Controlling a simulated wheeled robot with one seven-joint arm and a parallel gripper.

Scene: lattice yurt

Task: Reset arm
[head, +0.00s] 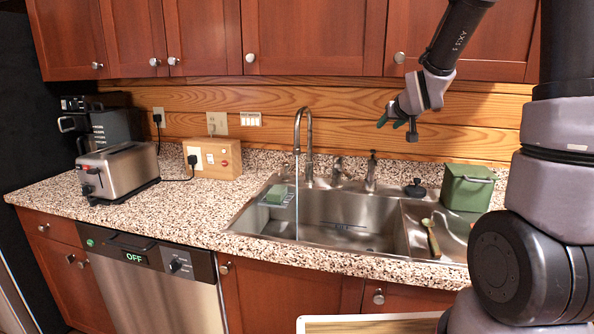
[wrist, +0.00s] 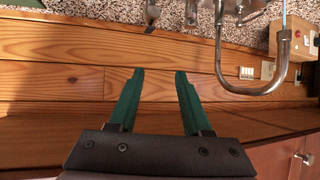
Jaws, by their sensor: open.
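My gripper (head: 398,123) is raised above the back right of the sink (head: 330,215), in front of the wooden wall. In the wrist view its two green fingers (wrist: 159,80) stand apart with nothing between them. The wrist picture looks upside down, with the counter at the top and the cabinets at the bottom. My arm comes down from the upper right in the head view.
The faucet (head: 304,140) stands left of my gripper, with water running. A green canister (head: 467,187) and a spoon (head: 430,238) are at the sink's right. A toaster (head: 119,171) and coffee maker (head: 97,124) stand left. Upper cabinets (head: 312,35) hang close behind my arm.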

